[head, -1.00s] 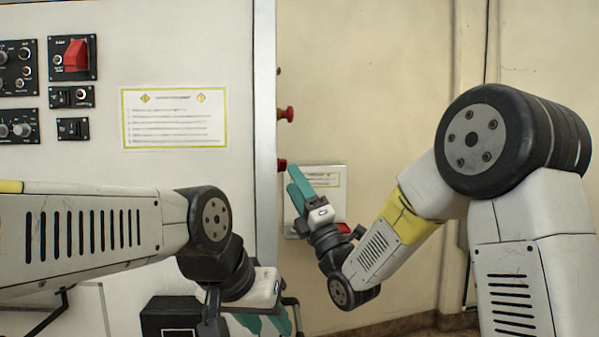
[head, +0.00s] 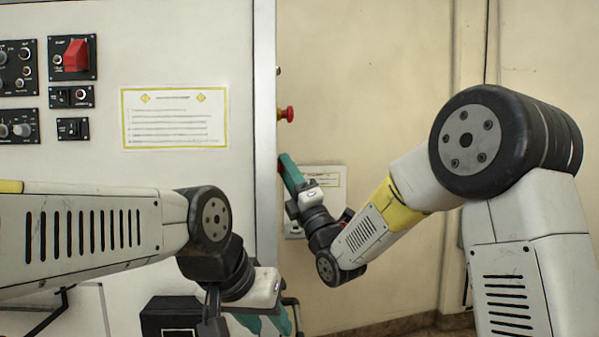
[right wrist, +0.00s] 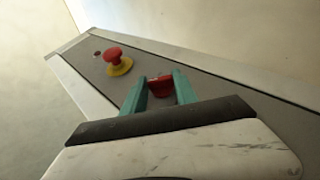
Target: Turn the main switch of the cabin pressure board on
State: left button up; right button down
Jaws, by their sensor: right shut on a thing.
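A red switch knob (right wrist: 159,88) sits on the grey side panel (right wrist: 215,92) of the cabinet. I cannot read any label there, so I cannot tell from lettering that this is the main switch. My right gripper (right wrist: 158,82) has its teal fingers on either side of this knob and is shut on it. My left gripper (head: 264,322) hangs low in front of the cabinet, partly cut off by the bottom edge.
A red mushroom button with a yellow collar (right wrist: 114,60) is on the same side panel, above the knob in the head view (head: 287,114). The cabinet front holds black switch panels (head: 72,57) and a notice (head: 174,118).

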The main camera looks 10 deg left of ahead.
jog(key=shift+h, duration=0.3)
jog(key=shift+r+m+g+h, duration=0.4)
jog(key=shift+m+g+h, duration=1)
jog(key=shift+g+h, duration=0.45)
jog(key=shift+r+m+g+h, duration=0.35)
jog(key=shift+m+g+h, duration=1.05)
jog(key=shift+g+h, duration=0.45)
jog(key=shift+r+m+g+h, duration=0.4)
jog(key=shift+m+g+h, duration=1)
jog(key=shift+g+h, duration=0.45)
jog(key=shift+g, duration=0.25)
jog(key=c, duration=1)
grip_release()
jog(key=shift+o, duration=0.2)
jog(key=shift+d, duration=0.1)
